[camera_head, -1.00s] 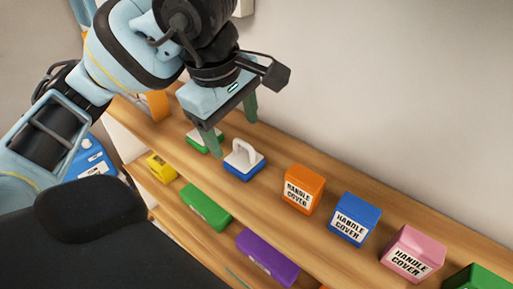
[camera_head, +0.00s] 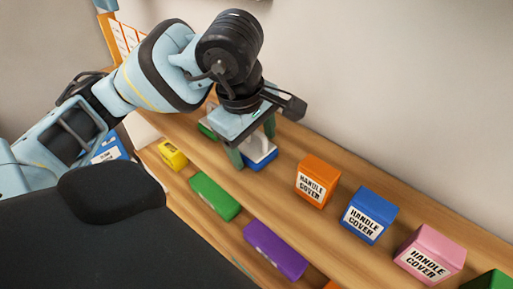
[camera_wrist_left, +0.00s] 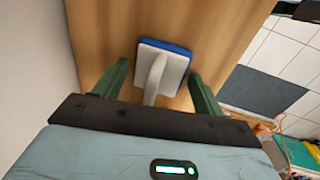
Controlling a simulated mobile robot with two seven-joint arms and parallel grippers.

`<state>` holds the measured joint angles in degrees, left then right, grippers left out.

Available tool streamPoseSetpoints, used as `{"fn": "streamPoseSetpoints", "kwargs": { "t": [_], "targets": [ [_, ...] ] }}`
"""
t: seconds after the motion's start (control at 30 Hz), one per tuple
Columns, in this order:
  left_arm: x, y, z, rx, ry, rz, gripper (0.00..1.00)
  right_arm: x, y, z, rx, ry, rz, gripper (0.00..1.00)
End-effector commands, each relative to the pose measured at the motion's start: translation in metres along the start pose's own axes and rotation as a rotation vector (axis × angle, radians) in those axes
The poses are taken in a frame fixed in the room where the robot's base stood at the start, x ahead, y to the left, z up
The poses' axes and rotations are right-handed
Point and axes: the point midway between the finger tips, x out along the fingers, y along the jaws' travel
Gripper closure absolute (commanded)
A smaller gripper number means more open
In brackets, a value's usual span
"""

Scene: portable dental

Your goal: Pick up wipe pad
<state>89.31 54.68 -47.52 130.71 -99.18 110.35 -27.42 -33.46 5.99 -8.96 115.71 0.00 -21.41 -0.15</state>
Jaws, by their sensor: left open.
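The wipe pad (camera_head: 262,155) is a blue base with a white top and a white upright handle. It stands on the upper wooden shelf. In the left wrist view the wipe pad (camera_wrist_left: 176,62) lies between the two green fingers, its handle pointing toward the palm. My left gripper (camera_head: 254,146) is open, directly above and around the wipe pad, with no clear contact. In the left wrist view the left gripper (camera_wrist_left: 155,78) has gaps on both sides of the handle. In the head view the gripper partly hides the pad. My right gripper is not in view.
A green pad (camera_head: 207,131) sits to the left, partly hidden by the gripper. Orange (camera_head: 317,182), blue (camera_head: 369,215) and pink (camera_head: 430,254) handle cover boxes stand to the right. Yellow (camera_head: 172,154), green (camera_head: 214,196) and purple (camera_head: 275,250) boxes are on the lower shelf. A wall runs behind.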

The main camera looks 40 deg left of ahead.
Motion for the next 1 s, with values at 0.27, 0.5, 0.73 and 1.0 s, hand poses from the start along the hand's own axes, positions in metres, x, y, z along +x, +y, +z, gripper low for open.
{"fn": "streamPoseSetpoints", "kwargs": {
  "t": [0.27, 0.5, 0.73, 1.0],
  "targets": [
    [0.0, 0.0, 0.0, 0.0, 0.0, 0.001, 0.44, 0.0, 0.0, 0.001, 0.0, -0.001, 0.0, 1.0],
    [-0.001, 0.0, 0.0, -0.001, 0.0, 0.001, 0.63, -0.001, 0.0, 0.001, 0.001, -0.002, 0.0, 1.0],
    [-0.002, 0.0, 0.0, -0.001, 0.0, 0.001, 0.64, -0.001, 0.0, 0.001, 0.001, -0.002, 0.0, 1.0],
    [-0.02, 0.002, -0.003, -0.003, 0.0, 0.005, 0.64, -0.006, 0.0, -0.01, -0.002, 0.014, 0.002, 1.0]
  ]
}}
